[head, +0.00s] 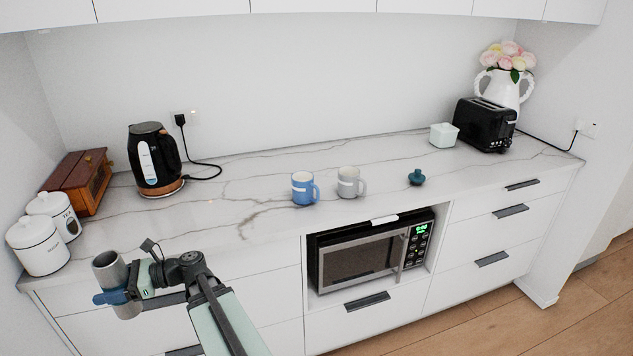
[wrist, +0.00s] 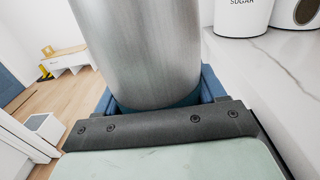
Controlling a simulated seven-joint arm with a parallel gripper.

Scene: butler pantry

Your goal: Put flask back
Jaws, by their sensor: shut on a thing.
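The flask (head: 106,268) is a brushed-metal grey cylinder with a dark opening at its top in the head view. My gripper (head: 118,296) is shut on it, its blue fingers around the lower part. The flask is roughly upright, at the left end of the counter, by its front edge. It fills the upper middle of the wrist view (wrist: 145,45), between the blue fingers (wrist: 155,100). Its lower end is largely hidden by the gripper.
The marble counter (head: 240,190) holds white canisters (head: 38,248), a wooden box (head: 80,182), a black kettle (head: 153,158), a blue mug (head: 303,188), a grey mug (head: 349,182), a small teal knobbed item (head: 416,177), a pale green container (head: 444,135) and a toaster (head: 485,125). The counter's front left-centre is clear.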

